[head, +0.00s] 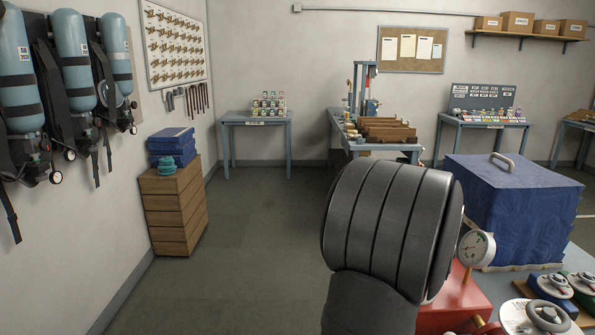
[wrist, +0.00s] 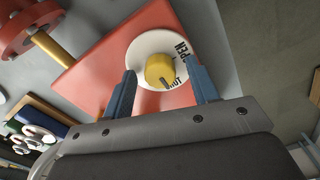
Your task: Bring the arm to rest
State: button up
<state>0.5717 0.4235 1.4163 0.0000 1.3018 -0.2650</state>
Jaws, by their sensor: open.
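My arm (head: 392,225) fills the lower middle of the head view as a thick dark grey ribbed link. It hides my gripper there. In the wrist view my gripper (wrist: 161,75) is open, with one blue finger on each side of a yellow knob (wrist: 159,69). Gaps show between the fingers and the knob, so it is not gripped. The knob sits on a round white dial with partly hidden black lettering, on a red panel (wrist: 90,72). How far the fingertips are from the dial is hard to tell.
In the head view, a red box (head: 462,295) and a pressure gauge (head: 476,247) stand close to my arm. A blue covered block (head: 515,210) and several valve-like parts (head: 548,318) are at right. A wooden drawer unit (head: 174,208) stands left. Open floor (head: 250,240) lies between.

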jog(key=n, duration=0.4)
jog(key=shift+n, duration=2.6)
jog(key=m, duration=0.4)
jog(key=shift+m, duration=2.6)
